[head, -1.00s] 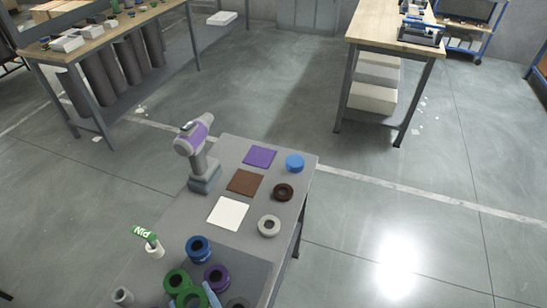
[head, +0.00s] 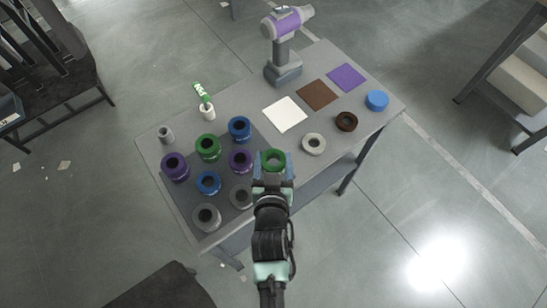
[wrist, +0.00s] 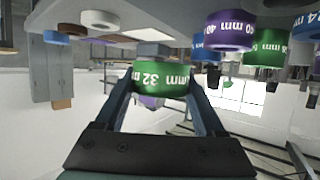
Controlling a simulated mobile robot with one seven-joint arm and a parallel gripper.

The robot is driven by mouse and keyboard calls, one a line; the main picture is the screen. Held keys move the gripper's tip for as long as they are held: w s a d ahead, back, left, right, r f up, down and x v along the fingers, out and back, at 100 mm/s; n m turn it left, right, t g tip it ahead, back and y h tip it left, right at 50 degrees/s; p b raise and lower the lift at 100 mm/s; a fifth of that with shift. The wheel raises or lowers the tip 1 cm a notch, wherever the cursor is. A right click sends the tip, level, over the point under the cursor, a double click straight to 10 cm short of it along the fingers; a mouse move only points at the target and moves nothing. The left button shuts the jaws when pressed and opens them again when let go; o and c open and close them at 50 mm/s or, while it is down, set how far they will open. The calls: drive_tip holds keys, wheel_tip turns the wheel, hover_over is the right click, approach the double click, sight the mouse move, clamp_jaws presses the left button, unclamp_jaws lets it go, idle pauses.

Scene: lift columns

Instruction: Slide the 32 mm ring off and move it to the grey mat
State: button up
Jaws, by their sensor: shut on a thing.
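The green ring marked 32 mm (head: 273,159) is between the fingers of my gripper (head: 272,172), near the right edge of the dark grey mat (head: 225,220). In the wrist view, which is upside down, the green 32 mm ring (wrist: 160,79) sits between the two fingertips of my gripper (wrist: 160,85), its label facing the camera. No post shows in or under it there. I cannot tell its exact height above the table. A light grey ring (head: 314,143) lies to its right on the table. Small white, brown and purple mats lie behind.
Several green, blue, purple and grey rings, including a purple ring (head: 240,160), stand close on my gripper's left. A drill (head: 284,45), a white mat (head: 285,115), a dark brown ring (head: 346,121) and a blue disc (head: 377,100) are farther back. A green flag (head: 202,95) stands left.

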drive_tip(key=shift+f+b, duration=2.6)
drive_tip(key=shift+f, duration=0.6)
drive_tip(key=o, duration=1.5)
drive_tip(key=shift+o, duration=0.2)
drive_tip(key=shift+s, duration=0.1)
drive_tip(key=v, duration=1.2)
drive_tip(key=shift+s+r, duration=0.25)
drive_tip(key=shift+s, duration=0.1)
